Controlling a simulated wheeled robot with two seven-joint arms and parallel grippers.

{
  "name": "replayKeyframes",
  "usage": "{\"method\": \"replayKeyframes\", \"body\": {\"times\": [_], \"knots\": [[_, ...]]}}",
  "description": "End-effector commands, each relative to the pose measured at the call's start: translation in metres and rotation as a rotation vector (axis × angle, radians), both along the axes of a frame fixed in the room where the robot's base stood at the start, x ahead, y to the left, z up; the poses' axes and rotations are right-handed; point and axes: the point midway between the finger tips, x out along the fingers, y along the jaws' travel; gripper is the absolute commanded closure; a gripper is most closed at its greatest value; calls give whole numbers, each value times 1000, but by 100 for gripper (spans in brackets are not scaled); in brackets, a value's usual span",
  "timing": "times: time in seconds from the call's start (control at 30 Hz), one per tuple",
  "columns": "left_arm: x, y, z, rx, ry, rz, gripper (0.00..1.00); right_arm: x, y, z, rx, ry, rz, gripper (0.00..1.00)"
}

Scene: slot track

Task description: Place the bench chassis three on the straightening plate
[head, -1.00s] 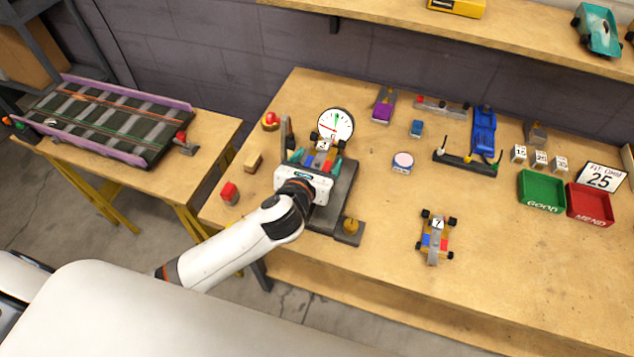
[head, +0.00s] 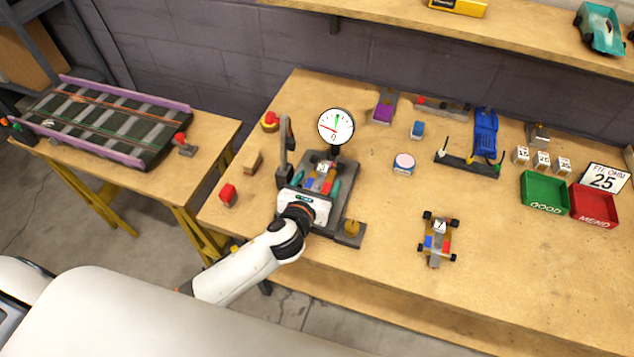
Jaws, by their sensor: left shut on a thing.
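My left gripper (head: 315,185) is over the dark straightening plate (head: 345,205), its teal fingertips shut around a small wheeled chassis (head: 322,170). The chassis has a white number tag, too small to read surely, and red and blue parts. It sits over the plate in front of the dial gauge (head: 336,126). The gripper body hides its near end, and I cannot tell whether its wheels touch the plate. A second chassis tagged 7 (head: 437,241) stands on the bench to the right. My right gripper is not in view.
A lever post (head: 285,145) rises at the plate's left, and a brass knob (head: 351,228) is at its near right corner. Green (head: 543,190) and red (head: 593,205) trays stand at the right. The bench's middle is mostly clear.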

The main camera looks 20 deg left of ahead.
Motion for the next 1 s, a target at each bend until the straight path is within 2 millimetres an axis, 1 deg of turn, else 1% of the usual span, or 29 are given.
{"method": "replayKeyframes", "body": {"times": [0.37,0.4,0.47,0.5,0.77,0.87,0.93,0.97,1.0], "knots": [[-1,0,-13,2,8,-1,48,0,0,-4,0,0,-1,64],[-2,0,-14,2,10,-1,19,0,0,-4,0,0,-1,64],[-2,0,-15,2,12,-1,9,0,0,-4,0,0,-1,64],[-3,0,-15,1,13,0,3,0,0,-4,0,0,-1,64],[-4,-1,-16,0,16,-2,2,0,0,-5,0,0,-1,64],[-4,-1,-12,-1,16,-2,2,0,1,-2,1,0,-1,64],[-4,-1,-3,-1,16,-2,2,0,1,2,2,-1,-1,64],[-6,-1,-1,-1,17,-3,2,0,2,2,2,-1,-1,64],[-14,-1,-2,0,17,-4,2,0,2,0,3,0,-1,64]]}}
